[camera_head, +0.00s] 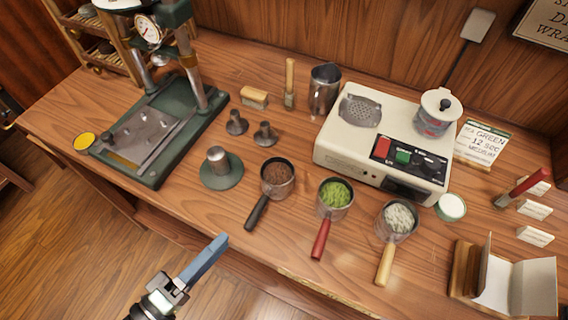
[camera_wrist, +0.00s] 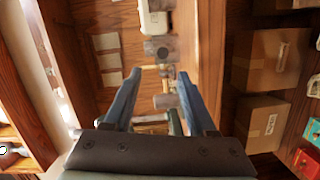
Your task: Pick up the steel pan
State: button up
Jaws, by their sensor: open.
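Three small round steel pans with long handles stand in a row on the wooden bench; I cannot tell which one the task names. The black-handled pan (camera_head: 289,185) holds brown leaf, the red-handled pan (camera_head: 337,213) green leaf, and the pale-handled pan (camera_head: 396,236) whitish leaf. My gripper (camera_head: 219,241) is off the front edge of the bench, to the left of and nearer than the black handle, touching nothing. In the wrist view my gripper (camera_wrist: 160,74) has its two blue fingers apart and empty. Small round objects show past the fingers, too small to identify.
A cream machine (camera_head: 345,146) stands behind the pans. A green press (camera_head: 168,166) is at the left, with a green-based weight (camera_head: 222,172) between it and the pans. A steel jug (camera_head: 323,92) stands behind. An open wooden holder (camera_head: 466,268) is at the right. The bench front (camera_head: 190,212) is clear.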

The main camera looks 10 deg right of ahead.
aim_at(260, 205)
jog(key=x, duration=0.6)
jog(key=shift+d+p, duration=0.1)
jog(key=shift+p, duration=0.25)
jog(key=shift+f+p+x, duration=0.1)
jog(key=shift+p+x, duration=0.15)
jog(key=shift+x, duration=1.05)
jog(key=shift+f+p+x, duration=0.15)
jog(key=shift+p+x, duration=0.1)
jog(key=shift+x, duration=1.05)
jog(key=shift+s+d, duration=0.15)
grip_shut()
